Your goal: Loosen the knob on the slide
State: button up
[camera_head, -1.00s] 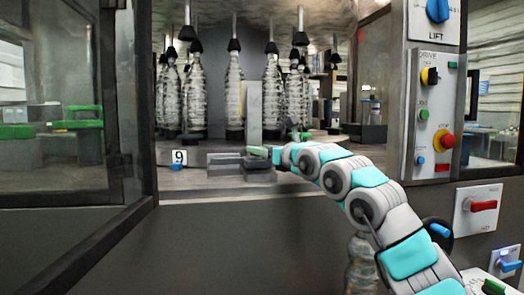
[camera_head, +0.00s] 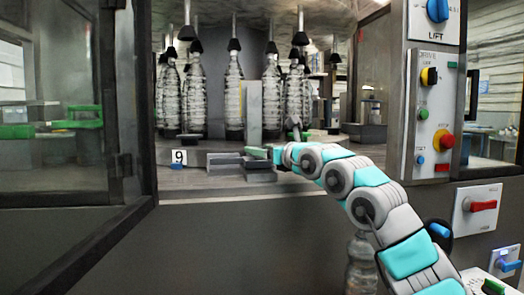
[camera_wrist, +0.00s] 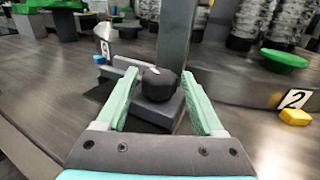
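The knob (camera_wrist: 158,84) is a black faceted knob on top of a dark grey slide block. In the wrist view it sits between the two pale green fingers of my gripper (camera_wrist: 160,90), with a visible gap on each side. The fingers are open around it. The slide (camera_wrist: 130,66) reaches from the knob toward the label 9, and a grey upright post rises behind the knob. In the head view the slide (camera_head: 228,162) lies on the machine deck, and my gripper (camera_head: 257,153) is at its right end. The knob is hidden there.
A label 9 (camera_head: 179,157) stands at the left. In the wrist view, a label 2 (camera_wrist: 294,99) and a yellow block (camera_wrist: 295,117) are at the right. An open door frame (camera_head: 124,110) and a control panel (camera_head: 434,112) flank the opening.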

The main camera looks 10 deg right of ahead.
jog(key=shift+o, duration=0.9)
jog(key=shift+s, duration=0.1)
jog(key=b+v, duration=0.2)
jog(key=v, duration=0.5)
jog(key=shift+s+d, duration=0.2)
jog(key=shift+s, duration=0.05)
